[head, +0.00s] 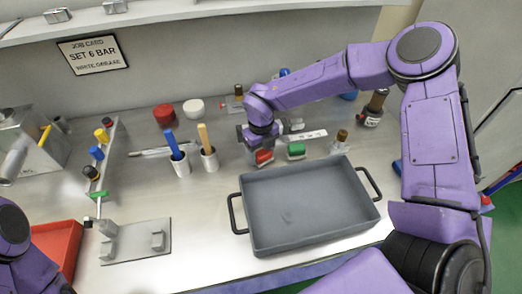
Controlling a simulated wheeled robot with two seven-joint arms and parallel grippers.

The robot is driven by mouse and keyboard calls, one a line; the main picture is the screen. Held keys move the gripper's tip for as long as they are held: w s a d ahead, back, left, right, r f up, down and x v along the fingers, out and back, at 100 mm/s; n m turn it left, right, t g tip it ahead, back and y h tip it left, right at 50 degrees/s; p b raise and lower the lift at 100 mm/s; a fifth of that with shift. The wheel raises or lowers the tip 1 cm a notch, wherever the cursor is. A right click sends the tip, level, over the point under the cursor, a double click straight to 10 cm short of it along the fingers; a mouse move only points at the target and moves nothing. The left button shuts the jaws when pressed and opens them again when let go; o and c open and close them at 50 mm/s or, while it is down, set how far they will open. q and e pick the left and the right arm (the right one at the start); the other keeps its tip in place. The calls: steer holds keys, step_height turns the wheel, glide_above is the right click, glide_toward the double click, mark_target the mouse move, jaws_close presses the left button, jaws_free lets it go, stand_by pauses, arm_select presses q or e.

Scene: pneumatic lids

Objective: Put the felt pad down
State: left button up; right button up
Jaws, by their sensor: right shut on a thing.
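My right gripper (259,142) reaches in from the right and points down over the back middle of the bench, behind the grey tray. It is shut on a small grey thing, taken to be the felt pad, which is mostly hidden by the fingers. A red block (264,156) shows right below and in front of the fingers. I cannot tell whether the pad touches the bench. A green block (296,151) stands just to the right. My left arm shows only at the lower left corner, and its gripper is out of view.
An empty grey tray (258,243) with side handles fills the front middle. Two white cups (211,162) with a blue and a tan stick stand left of the gripper. A fixture plate (140,250) and a red bin (60,238) are at left. Bench between plate and tray is clear.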

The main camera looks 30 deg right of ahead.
mark_target(261, 150)
steer(key=o, duration=0.9)
steer(key=shift+f, duration=0.1)
steer(key=shift+r, duration=0.3)
step_height(261, 150, up, 12)
steer(key=b, duration=0.2)
steer(key=shift+f+b, duration=0.1)
steer(key=shift+b, duration=0.2)
